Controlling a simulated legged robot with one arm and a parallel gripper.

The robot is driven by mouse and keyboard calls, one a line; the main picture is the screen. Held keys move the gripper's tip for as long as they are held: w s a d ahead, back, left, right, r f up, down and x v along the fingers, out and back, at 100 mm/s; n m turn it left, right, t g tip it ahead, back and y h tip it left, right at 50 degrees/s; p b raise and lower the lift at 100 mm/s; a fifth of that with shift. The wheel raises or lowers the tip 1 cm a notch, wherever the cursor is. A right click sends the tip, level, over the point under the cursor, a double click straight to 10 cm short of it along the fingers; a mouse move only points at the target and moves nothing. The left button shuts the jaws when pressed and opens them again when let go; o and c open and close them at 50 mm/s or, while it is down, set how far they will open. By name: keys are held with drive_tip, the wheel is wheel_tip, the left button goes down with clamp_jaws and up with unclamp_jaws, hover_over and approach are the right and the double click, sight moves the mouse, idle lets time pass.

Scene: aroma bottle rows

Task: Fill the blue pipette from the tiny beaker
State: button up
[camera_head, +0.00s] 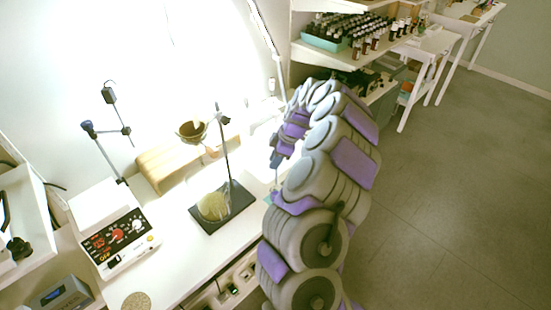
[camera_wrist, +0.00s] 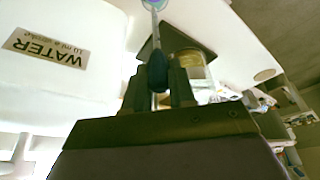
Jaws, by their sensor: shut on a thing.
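My gripper (camera_wrist: 158,88) is shut on the blue pipette (camera_wrist: 157,72) in the wrist view. Its dark blue bulb sits between the two dark fingers, and its thin stem runs away toward the top edge. A small pale blue shape (camera_wrist: 155,4) shows at the stem's far end, cut by the frame; I cannot tell what it is. A clear glass vessel (camera_wrist: 195,66) with a yellowish band stands just right of the fingers. I cannot tell whether it is the tiny beaker. In the head view my arm mostly hides the gripper and the pipette.
A white container with a WATER label (camera_wrist: 46,48) is close on the left in the wrist view. In the head view, a black-based stand (camera_head: 238,203) with a round yellowish vessel (camera_head: 213,206) and a hotplate device (camera_head: 118,238) stand on the white table. Bottle shelves (camera_head: 345,48) are behind.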

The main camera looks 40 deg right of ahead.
drive_tip(key=shift+a+f+b, duration=0.15)
drive_tip(key=shift+f+b, duration=0.45)
drive_tip(key=shift+f, duration=0.55)
drive_tip(key=shift+f+b, duration=1.3)
drive_tip(key=shift+f, duration=2)
drive_tip(key=shift+o, duration=0.3)
clamp_jaws()
